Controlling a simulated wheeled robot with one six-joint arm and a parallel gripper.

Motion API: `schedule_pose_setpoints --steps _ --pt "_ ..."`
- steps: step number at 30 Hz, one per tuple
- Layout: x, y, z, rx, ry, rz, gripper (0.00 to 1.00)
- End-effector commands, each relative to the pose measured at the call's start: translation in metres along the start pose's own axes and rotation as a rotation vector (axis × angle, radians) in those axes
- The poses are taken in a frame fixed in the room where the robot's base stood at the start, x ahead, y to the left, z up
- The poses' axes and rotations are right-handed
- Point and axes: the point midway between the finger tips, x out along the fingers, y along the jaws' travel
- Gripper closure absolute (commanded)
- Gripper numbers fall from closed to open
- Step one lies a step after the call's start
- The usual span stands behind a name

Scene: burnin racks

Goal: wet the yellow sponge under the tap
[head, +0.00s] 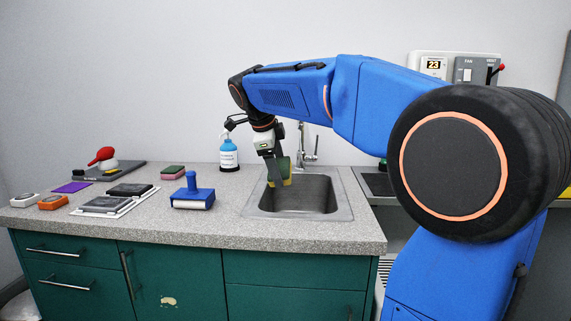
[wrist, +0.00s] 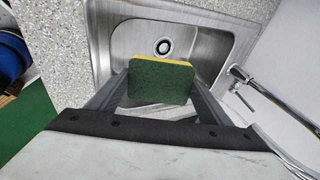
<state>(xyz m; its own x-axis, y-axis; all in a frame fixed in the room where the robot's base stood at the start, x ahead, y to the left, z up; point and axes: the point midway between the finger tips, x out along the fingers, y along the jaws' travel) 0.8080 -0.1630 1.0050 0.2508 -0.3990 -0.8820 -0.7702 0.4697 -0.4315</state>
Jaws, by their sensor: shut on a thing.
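The yellow sponge has a green scouring side. In the wrist view the sponge (wrist: 160,82) is held between the two fingers of my gripper (wrist: 160,88), its green face toward the camera and a yellow edge along the top. In the head view my gripper (head: 279,172) points down over the left part of the sink (head: 318,212), with the sponge (head: 286,183) low between its fingers. The tap (head: 303,145) stands behind the sink; in the wrist view its spout (wrist: 245,78) is to the right of the sponge, apart from it. I cannot see water running.
A blue bottle (head: 228,153) stands behind and left of the sink. A blue roller (head: 192,192), a green-and-pink block (head: 173,171) and several flat pads lie on the counter to the left. The sink's walls and rim surround my gripper closely.

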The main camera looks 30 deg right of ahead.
Motion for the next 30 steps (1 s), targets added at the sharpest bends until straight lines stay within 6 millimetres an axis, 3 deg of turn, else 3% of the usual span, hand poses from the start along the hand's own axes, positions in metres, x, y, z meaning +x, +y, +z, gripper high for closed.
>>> schedule_pose_setpoints --steps 8,30 --pt "0.007 -0.006 -0.003 -0.001 0.002 -0.009 0.45" --pt "0.044 -0.048 -0.022 0.0 0.002 -0.008 0.45"
